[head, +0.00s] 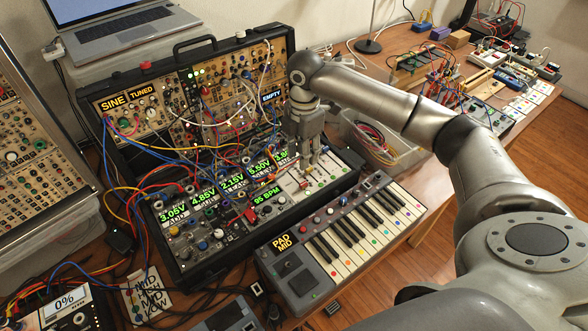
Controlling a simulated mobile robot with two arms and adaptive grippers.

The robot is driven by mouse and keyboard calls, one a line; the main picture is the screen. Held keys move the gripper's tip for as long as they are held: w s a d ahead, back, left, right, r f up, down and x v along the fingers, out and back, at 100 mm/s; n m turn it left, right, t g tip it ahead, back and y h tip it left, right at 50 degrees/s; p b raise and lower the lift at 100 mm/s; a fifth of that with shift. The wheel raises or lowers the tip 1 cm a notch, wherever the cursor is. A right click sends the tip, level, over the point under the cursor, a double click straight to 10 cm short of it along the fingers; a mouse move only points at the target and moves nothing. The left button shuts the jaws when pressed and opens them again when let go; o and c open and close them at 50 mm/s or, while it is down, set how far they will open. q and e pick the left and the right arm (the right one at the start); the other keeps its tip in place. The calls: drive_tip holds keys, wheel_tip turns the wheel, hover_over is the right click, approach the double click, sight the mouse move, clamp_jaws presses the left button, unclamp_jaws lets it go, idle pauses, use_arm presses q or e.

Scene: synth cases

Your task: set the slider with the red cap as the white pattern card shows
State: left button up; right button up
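A pale slider panel (322,178) with small coloured caps lies at the right end of the synth case's lower row. A small red cap (304,185) shows on it, just below my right gripper. My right gripper (309,163) points down over this panel, its fingertips close above the sliders. The fingers are too small to tell whether they are apart or touch anything. A white card (146,296) with dark handwriting lies at the lower left; one line seems to read LOW, the rest is hard to read. My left gripper is not in view.
The open synth case (190,262) has patch cables looping over its front. A small keyboard (345,232) stands close in front of the slider panel. A clear bin (372,140) with cables stands behind my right arm. A laptop (115,28) sits at the back left.

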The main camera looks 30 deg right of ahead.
sight(303, 183)
drive_tip(key=f, duration=0.6)
drive_tip(key=s+f+p, duration=0.1)
drive_tip(key=f, duration=0.3)
drive_tip(key=shift+f, duration=0.1)
clamp_jaws()
